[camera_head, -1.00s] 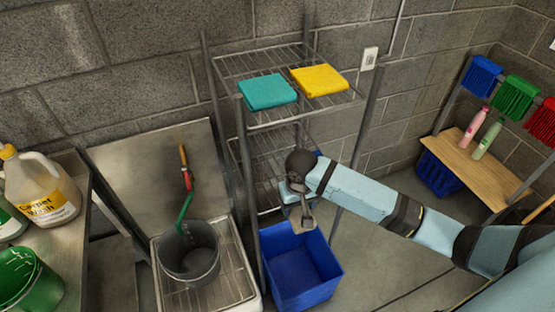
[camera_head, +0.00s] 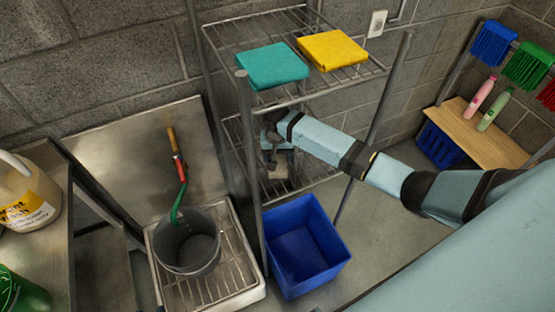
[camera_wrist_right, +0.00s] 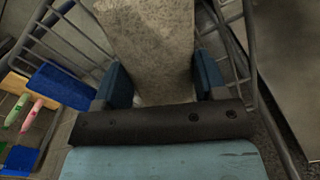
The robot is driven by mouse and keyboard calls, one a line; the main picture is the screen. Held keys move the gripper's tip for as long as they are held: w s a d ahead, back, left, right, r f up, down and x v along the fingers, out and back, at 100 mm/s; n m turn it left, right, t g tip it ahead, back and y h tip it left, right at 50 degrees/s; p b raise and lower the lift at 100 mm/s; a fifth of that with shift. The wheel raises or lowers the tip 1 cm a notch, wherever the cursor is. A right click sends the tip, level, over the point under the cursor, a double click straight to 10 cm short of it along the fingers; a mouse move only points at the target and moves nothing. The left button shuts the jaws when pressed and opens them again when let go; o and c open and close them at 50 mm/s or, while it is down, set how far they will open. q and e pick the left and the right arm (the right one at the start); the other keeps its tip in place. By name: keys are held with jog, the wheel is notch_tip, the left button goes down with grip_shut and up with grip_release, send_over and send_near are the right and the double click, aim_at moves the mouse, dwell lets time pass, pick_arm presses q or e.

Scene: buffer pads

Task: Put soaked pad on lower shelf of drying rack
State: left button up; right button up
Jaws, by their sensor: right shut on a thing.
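The drying rack (camera_head: 246,130) is a grey metal frame with wire shelves. A teal pad (camera_head: 272,66) and a yellow pad (camera_head: 331,50) lie on its upper shelf. My right gripper (camera_head: 277,160) reaches between the rack's posts, below the upper shelf and over the lower shelf (camera_head: 305,177). It is shut on a grey-beige speckled pad (camera_wrist_right: 150,45), which sits between the blue fingers in the right wrist view. In the head view the pad (camera_head: 278,181) is partly hidden by the gripper. I cannot tell whether it touches the lower shelf. My left gripper is not in view.
A blue bin (camera_head: 303,250) stands at the rack's front. A grey bucket (camera_head: 188,243) is in the sink area at left. A jug (camera_head: 28,195) stands on the left counter. At right, a wooden shelf (camera_head: 480,135) holds bottles, with brushes above.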

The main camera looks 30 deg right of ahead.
aim_at(277, 156)
notch_tip(277, 156, down, 3)
jog(key=shift+f, duration=0.25)
jog(key=shift+f, duration=0.1)
jog(key=o, duration=0.9)
jog(key=shift+o, duration=0.2)
notch_tip(277, 156, up, 12)
jog(key=shift+r, duration=0.1)
